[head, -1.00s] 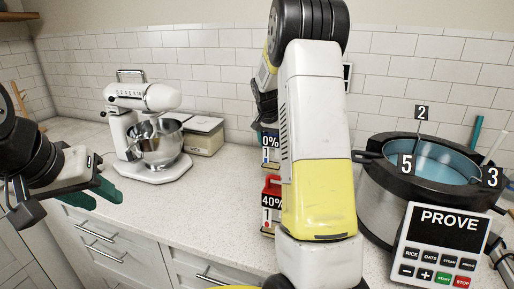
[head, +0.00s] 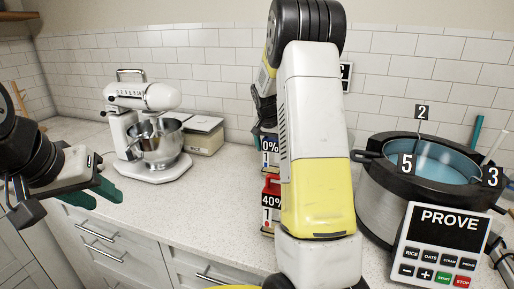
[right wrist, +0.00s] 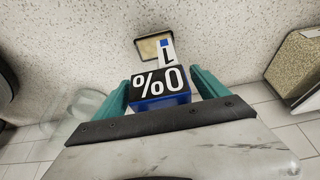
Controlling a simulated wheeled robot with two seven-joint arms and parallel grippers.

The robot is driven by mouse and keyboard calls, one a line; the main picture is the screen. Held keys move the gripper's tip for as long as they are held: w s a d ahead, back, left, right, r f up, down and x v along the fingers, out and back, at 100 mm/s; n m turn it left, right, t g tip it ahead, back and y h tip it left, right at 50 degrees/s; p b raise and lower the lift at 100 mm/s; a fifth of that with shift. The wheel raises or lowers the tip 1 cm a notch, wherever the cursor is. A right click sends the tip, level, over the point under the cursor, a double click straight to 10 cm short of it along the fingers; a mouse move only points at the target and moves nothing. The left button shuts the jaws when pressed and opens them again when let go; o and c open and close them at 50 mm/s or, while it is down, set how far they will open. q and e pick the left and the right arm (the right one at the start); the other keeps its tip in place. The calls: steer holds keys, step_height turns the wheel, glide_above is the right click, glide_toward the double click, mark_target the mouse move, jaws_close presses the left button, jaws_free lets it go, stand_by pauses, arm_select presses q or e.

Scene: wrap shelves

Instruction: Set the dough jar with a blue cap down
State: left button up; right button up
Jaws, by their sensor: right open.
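The dough jar's blue cap (right wrist: 162,104) shows between the two teal fingers of my right gripper (right wrist: 160,80) in the right wrist view. The fingers are open, one on each side of the cap. A black "0%" label covers much of the jar there. I cannot tell how the jar's base rests. My left gripper (head: 100,190) is at the left, empty, above the counter's front edge; its finger opening is unclear.
A red container (head: 271,186) labelled "40%" stands nearer, beside my right arm. A round cooker (head: 385,205) with a "PROVE" panel (head: 448,218) is at the right. The counter's middle (head: 215,195) is clear.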

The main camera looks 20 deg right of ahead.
steer(key=v, duration=1.1)
steer(key=s+a+r+n+t+y, duration=0.1)
steer(key=s+a+r, duration=0.1)
steer(key=s, duration=0.2)
steer(key=s+a+r+n+y, duration=0.1)
steer(key=s+a+r, duration=0.2)
steer(key=s, duration=0.2)
steer(key=s+a+n+y, duration=0.1)
steer(key=s+a+n, duration=0.1)
steer(key=s, duration=0.5)
steer(key=s+a+f+n+t+y, duration=0.1)
steer(key=s+a+n, duration=0.1)
steer(key=s+a, duration=0.3)
steer(key=s+a+n, duration=0.2)
steer(key=s+a, duration=0.1)
steer(key=s, duration=0.6)
steer(key=shift+s+a+t+y, duration=0.2)
steer(key=shift+a+t+y, duration=0.1)
steer(key=shift+y, duration=0.1)
steer(key=shift+f, duration=0.1)
